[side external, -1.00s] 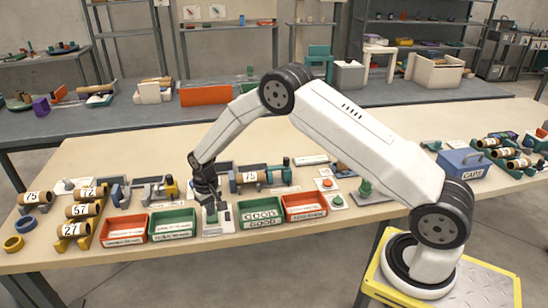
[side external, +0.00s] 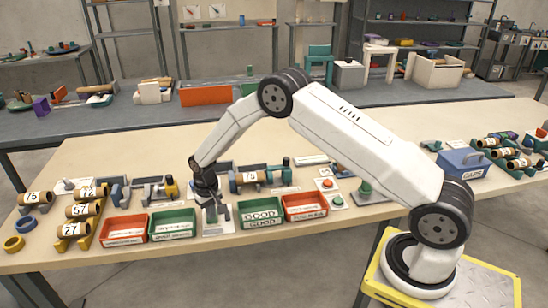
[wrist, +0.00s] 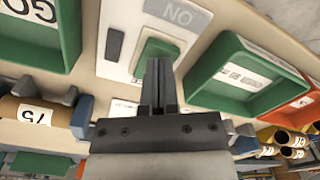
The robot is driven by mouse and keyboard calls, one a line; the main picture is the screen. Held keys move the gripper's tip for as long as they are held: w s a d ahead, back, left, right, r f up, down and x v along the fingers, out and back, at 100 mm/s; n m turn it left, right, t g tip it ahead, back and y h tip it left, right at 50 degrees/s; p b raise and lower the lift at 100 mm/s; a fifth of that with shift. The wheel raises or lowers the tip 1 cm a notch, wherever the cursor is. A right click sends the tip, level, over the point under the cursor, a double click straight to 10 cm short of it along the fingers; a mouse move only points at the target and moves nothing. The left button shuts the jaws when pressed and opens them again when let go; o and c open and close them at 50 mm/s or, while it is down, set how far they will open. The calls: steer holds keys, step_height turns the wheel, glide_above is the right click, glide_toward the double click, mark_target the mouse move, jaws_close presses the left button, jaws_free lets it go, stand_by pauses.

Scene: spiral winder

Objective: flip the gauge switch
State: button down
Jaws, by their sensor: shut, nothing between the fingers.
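The gauge switch is a green rocker (wrist: 157,54) on a pale plate (wrist: 117,58) with a grey "ON" label, upside down in the wrist view. In the side view the plate (side external: 226,229) lies near the table's front edge, and my gripper largely hides the rocker. My gripper (wrist: 158,64) is shut and empty, pointing down. Its fingertips overlap the near edge of the rocker in the wrist view; I cannot tell whether they touch it. My gripper (side external: 213,220) stands directly over the plate in the side view.
A green bin (side external: 172,237) and a red bin (side external: 124,242) stand left of the plate. A green GOOD bin (side external: 261,224) and another red bin (side external: 305,213) stand right. Behind is a holder with a roll marked 75 (side external: 250,177).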

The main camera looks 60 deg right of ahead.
steer(key=shift+f, duration=0.45)
stand_by(0.4)
steer(key=shift+r, duration=3.55)
steer(key=shift+s+r, duration=0.3)
steer(key=s+r+n+t, duration=0.1)
steer(key=s+r, duration=0.2)
steer(key=s, duration=0.5)
steer(key=s+a+r+n, duration=0.1)
steer(key=s+r, duration=0.2)
steer(key=s, duration=0.6)
steer(key=s+r+n+t, duration=0.1)
steer(key=s+r, duration=0.2)
steer(key=s, duration=0.5)
steer(key=shift+s+a+r+t, duration=0.15)
steer(key=shift+r+t, duration=0.05)
steer(key=shift+t, duration=0.1)
